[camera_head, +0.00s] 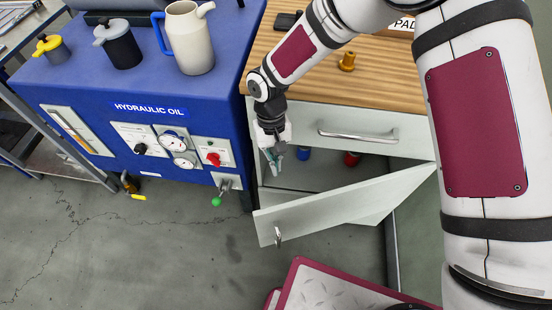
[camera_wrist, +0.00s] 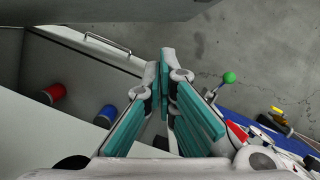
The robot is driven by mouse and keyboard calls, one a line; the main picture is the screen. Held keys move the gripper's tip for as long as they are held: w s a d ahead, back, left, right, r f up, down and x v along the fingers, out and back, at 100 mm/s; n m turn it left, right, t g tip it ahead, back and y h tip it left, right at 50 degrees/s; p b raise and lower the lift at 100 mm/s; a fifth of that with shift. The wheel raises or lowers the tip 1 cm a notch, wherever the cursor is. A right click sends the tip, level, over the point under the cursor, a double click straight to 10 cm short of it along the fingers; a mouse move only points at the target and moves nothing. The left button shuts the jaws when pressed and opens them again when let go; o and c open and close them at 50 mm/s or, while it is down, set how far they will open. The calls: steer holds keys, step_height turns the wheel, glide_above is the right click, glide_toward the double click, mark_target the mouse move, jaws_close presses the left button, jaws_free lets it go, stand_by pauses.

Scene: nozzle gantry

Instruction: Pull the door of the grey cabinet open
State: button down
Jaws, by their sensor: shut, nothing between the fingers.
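The grey cabinet (camera_head: 268,179) stands under the wooden worktop, right of the blue hydraulic unit. Its door (camera_head: 335,208) stands partly open, swung outward, hinged on the right. The door's handle (camera_head: 278,236) is near its free left end. My gripper (camera_head: 275,160) is at the left side of the cabinet opening, inside the door's free edge and apart from the handle. In the wrist view its teal fingers (camera_wrist: 168,82) are together at the tips, with nothing held. A pale panel, apparently the door, fills the top of the wrist view.
A closed drawer (camera_head: 352,124) with a bar handle is above the opening. A blue can (camera_head: 304,154) and a red can (camera_head: 352,159) stand inside the cabinet. The blue hydraulic oil unit (camera_head: 90,85) has a green-knobbed lever (camera_head: 216,201) near my gripper.

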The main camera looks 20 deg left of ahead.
steer(key=s+d+f, duration=0.3)
steer(key=s+f, duration=0.1)
steer(key=f, duration=0.1)
steer(key=shift+s+d+f+p, duration=0.2)
steer(key=shift+f+p, duration=0.15)
steer(key=shift+p, duration=0.1)
